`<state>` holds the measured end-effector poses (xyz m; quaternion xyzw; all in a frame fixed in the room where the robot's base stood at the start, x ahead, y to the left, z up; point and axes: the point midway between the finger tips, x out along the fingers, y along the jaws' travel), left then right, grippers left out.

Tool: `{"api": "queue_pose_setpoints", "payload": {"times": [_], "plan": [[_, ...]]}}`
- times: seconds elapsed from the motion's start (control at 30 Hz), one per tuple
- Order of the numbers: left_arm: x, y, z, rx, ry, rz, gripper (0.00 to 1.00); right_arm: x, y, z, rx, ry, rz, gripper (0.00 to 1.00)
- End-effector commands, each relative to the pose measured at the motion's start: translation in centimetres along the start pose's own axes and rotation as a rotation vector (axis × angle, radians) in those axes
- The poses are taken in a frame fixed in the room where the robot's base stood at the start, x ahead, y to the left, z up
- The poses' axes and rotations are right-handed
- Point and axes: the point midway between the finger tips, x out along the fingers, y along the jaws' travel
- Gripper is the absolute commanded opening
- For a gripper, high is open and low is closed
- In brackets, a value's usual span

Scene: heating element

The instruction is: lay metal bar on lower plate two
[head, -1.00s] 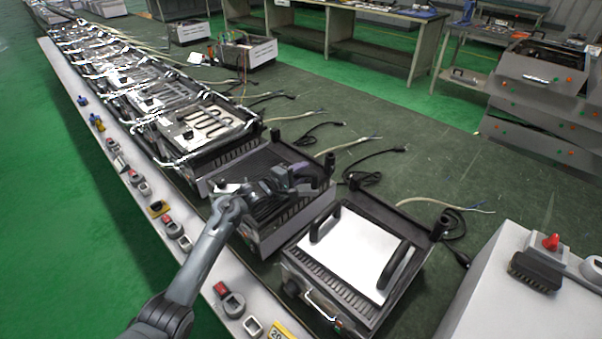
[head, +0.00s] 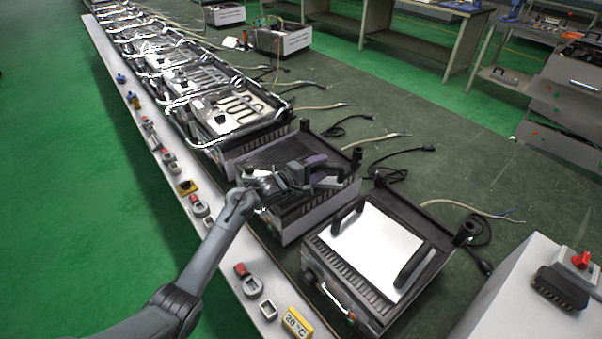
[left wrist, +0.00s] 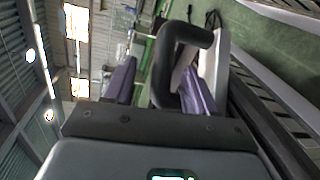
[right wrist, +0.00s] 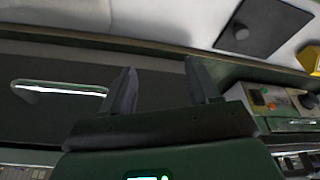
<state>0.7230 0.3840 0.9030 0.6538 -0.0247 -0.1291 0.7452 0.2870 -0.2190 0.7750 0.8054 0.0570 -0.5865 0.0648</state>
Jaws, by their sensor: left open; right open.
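My left gripper (head: 312,170) is over the second unit from the front, whose dark ribbed top plate (head: 280,152) shows behind it. In the left wrist view, its two purple fingers (left wrist: 160,85) stand apart with a thick black handle (left wrist: 180,38) between them; I cannot tell whether they touch it. A pale plate edge (left wrist: 222,65) shows beside the handle. The handle also shows at the fingers in the head view (head: 330,166). I cannot tell which piece is the metal bar. My right gripper (right wrist: 163,90) is open, with nothing visible between its fingers.
The front unit (head: 318,262) carries a white plate (head: 376,247) with two black handles. A row of units with coiled heating elements (head: 240,108) stretches back left. A pale strip (head: 188,205) with switches runs along the left. A grey cabinet (head: 520,290) stands at the lower right.

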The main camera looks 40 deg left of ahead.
Motion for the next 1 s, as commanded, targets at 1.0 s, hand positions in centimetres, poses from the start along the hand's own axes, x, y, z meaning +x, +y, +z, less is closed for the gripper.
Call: {"api": "queue_pose_setpoints", "payload": {"times": [1.0], "plan": [[-7.9, 0.0, 0.0, 0.000, 0.000, 0.000, 0.56, -2.4, 0.0, -0.8, 0.003, 0.001, -0.002, 0.60]]}}
